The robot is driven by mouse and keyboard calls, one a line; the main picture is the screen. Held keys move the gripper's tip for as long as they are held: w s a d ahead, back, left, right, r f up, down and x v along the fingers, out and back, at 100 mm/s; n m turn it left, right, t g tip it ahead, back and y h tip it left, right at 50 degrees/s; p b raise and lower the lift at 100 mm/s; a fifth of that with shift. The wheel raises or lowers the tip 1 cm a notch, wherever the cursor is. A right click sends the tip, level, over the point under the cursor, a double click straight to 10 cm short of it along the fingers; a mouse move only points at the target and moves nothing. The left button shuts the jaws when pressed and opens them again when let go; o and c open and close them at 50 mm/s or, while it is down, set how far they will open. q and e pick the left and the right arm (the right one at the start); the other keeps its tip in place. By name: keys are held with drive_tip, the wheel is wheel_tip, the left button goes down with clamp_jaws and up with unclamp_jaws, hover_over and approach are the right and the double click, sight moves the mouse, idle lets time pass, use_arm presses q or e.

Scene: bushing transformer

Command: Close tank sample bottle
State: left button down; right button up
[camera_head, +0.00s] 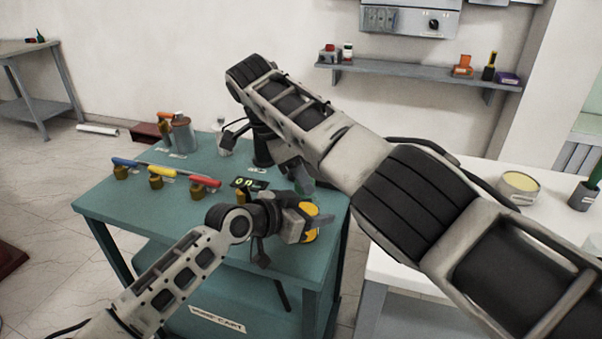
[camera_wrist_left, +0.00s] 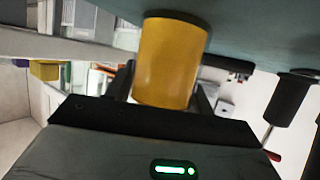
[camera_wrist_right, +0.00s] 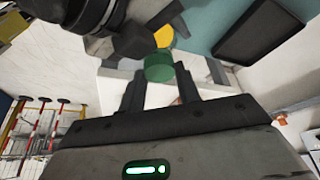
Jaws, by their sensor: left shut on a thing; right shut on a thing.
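A yellow cylindrical bottle (camera_head: 310,234) stands near the right edge of the teal table. It fills the upper middle of the left wrist view (camera_wrist_left: 170,62) and shows partly in the right wrist view (camera_wrist_right: 163,37). My left gripper (camera_head: 304,222) is shut around its body. My right gripper (camera_head: 298,182) is just above, shut on a green cap (camera_wrist_right: 158,68). The cap lies between the fingertips in the right wrist view. In the head view my right arm hides much of the area around the cap. I cannot tell whether cap and bottle touch.
A white table (camera_head: 415,268) stands to the right with a round tin (camera_head: 518,187). A wall shelf (camera_head: 420,72) is behind.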

drive_tip(key=o, duration=0.9)
drive_tip(key=shift+r, duration=0.1)
drive_tip(key=shift+r, duration=2.2)
drive_tip(key=shift+n, duration=0.3)
drive_tip(key=shift+c, duration=0.2)
